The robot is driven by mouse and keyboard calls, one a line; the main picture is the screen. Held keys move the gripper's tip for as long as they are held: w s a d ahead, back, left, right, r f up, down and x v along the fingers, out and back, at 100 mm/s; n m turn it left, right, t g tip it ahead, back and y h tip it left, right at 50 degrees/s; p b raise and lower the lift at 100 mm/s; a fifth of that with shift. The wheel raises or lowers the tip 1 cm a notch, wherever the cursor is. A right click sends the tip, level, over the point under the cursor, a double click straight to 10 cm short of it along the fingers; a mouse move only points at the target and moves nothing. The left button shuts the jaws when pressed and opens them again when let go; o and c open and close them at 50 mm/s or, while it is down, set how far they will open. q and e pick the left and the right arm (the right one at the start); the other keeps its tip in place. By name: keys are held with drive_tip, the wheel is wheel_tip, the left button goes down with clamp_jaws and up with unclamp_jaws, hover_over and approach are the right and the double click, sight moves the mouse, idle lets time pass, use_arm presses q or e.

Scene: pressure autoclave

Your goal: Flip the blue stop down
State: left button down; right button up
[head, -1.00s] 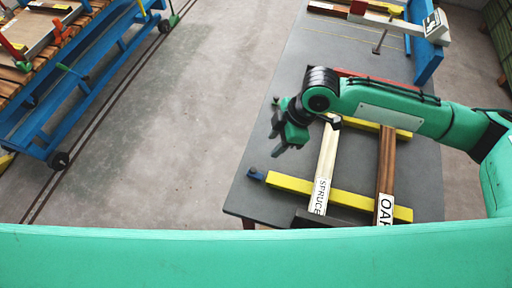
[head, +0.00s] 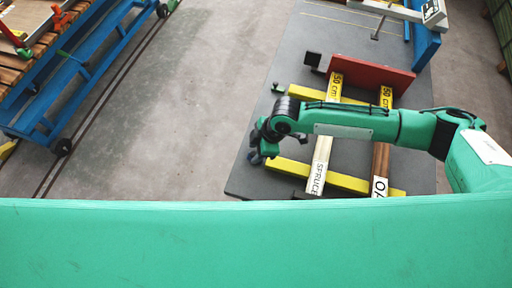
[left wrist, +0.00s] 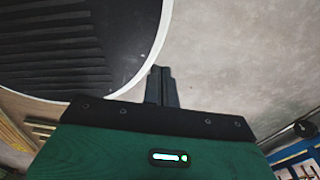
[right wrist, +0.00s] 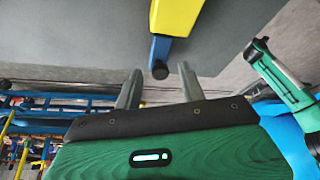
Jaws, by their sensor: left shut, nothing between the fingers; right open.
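The blue stop (right wrist: 160,50) sits at the end of a yellow bar (right wrist: 180,14) in the right wrist view and has a dark round tip. My right gripper (right wrist: 160,78) is open, and the tip appears between its two fingers in the picture. I cannot tell whether they touch it. In the head view my right gripper (head: 259,152) is at the left end of the near yellow bar (head: 345,181) and mostly hides the stop. My left gripper (left wrist: 162,72) is shut and empty, away from the stop.
On the grey table (head: 245,182), a spruce plank (head: 319,162) and an oak plank (head: 380,162) lie across the yellow bars. A red board (head: 370,76) stands behind them. A blue wheeled rack (head: 75,75) is at the far left. Open floor (head: 180,110) lies between.

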drive_tip(key=shift+s, duration=0.1)
drive_tip(key=shift+c, duration=0.9)
drive_tip(key=c, duration=0.7)
use_arm(q)
drive_tip(key=shift+s, duration=0.55)
use_arm(e)
clamp_jaws()
drive_tip(key=shift+a+r+h+p, duration=0.1)
drive_tip(key=shift+a+h+p, duration=0.35)
drive_tip(key=shift+p, duration=0.3)
drive_tip(key=shift+h, duration=0.45)
use_arm(q)
drive_tip(key=shift+w+r+p, duration=0.1)
drive_tip(key=shift+r+p, duration=0.5)
drive_tip(key=shift+r, duration=0.7)
use_arm(e)
drive_tip(key=shift+w+a+f+g+h, duration=0.3)
drive_tip(key=shift+f+g+h, duration=0.1)
drive_tip(key=shift+f+h, duration=0.15)
